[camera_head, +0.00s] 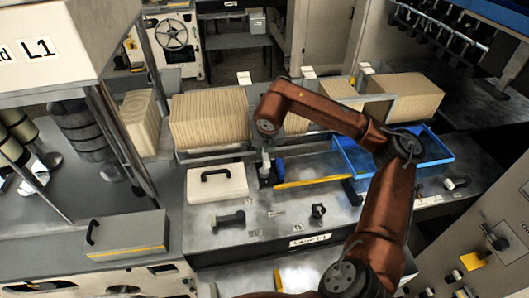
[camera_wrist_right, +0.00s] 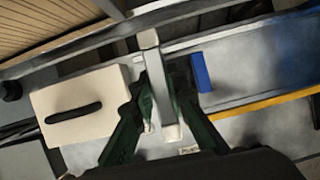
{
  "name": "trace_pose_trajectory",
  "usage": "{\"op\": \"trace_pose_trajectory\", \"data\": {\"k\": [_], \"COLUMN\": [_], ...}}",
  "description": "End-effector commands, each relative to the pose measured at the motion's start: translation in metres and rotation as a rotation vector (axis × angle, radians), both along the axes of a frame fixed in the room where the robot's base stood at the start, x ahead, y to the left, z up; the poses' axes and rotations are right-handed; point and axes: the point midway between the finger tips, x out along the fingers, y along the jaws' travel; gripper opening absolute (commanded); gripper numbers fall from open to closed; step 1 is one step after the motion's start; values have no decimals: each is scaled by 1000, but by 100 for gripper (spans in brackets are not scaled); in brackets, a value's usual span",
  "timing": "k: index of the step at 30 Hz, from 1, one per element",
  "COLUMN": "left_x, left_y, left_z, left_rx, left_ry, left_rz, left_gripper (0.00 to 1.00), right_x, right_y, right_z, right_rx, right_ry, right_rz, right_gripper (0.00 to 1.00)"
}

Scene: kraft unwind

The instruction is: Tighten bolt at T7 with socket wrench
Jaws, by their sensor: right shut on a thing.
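My right gripper (camera_head: 266,168) is low over the far part of the grey bench, beside a white box with a black handle. In the right wrist view its green fingers (camera_wrist_right: 160,82) are shut on a grey metal bar (camera_wrist_right: 163,95), which looks like the socket wrench. The bar runs away from the gripper to a blocky pale end near the bench's back rail. I cannot tell whether that end touches a bolt. No bolt or T7 label can be made out. My left gripper is not in view.
The white box (camera_head: 217,184) is left of the gripper. A small blue block (camera_wrist_right: 201,72) is close on its right. A yellow strip (camera_head: 312,181) and a blue tray (camera_head: 350,158) lie further right. Stacks of brown sheets (camera_head: 209,119) stand behind. A dark knob (camera_head: 318,212) stands in front.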

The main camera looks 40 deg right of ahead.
Motion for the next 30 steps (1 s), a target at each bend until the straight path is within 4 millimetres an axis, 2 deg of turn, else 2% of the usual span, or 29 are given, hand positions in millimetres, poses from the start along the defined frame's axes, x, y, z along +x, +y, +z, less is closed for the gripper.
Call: {"op": "trace_pose_trajectory", "data": {"k": [14,30], "left_x": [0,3], "left_y": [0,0], "left_z": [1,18], "left_rx": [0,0], "left_ry": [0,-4], "left_rz": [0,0], "left_gripper": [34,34], "right_x": [0,0], "right_y": [-1,0], "right_z": [3,33], "right_rx": [-1,0], "right_ry": [-2,-2], "right_rz": [1,2], "right_gripper": [0,0]}}
